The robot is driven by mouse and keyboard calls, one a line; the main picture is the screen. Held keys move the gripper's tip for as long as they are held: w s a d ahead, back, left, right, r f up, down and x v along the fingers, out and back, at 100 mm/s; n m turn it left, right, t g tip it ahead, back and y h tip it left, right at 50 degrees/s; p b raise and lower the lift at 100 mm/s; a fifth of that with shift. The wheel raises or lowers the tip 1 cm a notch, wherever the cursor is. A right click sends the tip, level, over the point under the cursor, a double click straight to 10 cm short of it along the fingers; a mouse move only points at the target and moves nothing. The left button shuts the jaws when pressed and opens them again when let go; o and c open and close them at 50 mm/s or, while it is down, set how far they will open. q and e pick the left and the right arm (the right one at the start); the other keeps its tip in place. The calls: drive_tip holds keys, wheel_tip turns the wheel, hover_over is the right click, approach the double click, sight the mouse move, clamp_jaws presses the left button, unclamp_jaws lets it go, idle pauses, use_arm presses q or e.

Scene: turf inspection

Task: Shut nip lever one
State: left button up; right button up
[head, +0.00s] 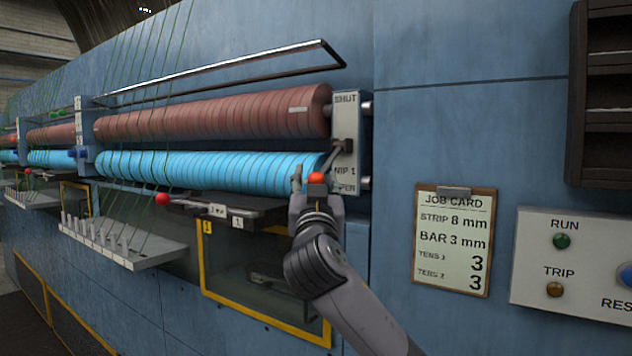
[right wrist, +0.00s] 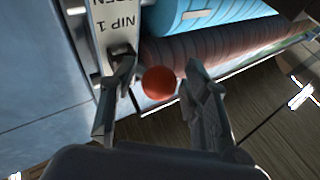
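Nip lever one is a dark arm (head: 338,157) with a red ball knob (head: 316,179), on a pale plate (head: 345,110) marked SHUT at top, NIP 1 and OPEN at bottom. The lever slants down left from its pivot, knob low, toward the OPEN end. My right gripper (head: 314,190) is at the knob, its fingers pointing up. In the right wrist view the red knob (right wrist: 158,83) lies between the two spread fingers of my right gripper (right wrist: 160,92), with gaps visible. My left gripper is not in view.
A red-brown roller (head: 210,115) sits above a blue roller (head: 200,168), left of the plate. Another red ball (head: 162,199) is on a bar below them. A job card (head: 453,240) and control panel (head: 575,262) are on the wall at right. A rail (head: 220,68) projects above.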

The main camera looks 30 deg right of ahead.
drive_tip(key=shift+w+d, duration=0.1)
drive_tip(key=shift+c, duration=1.2)
clamp_jaws()
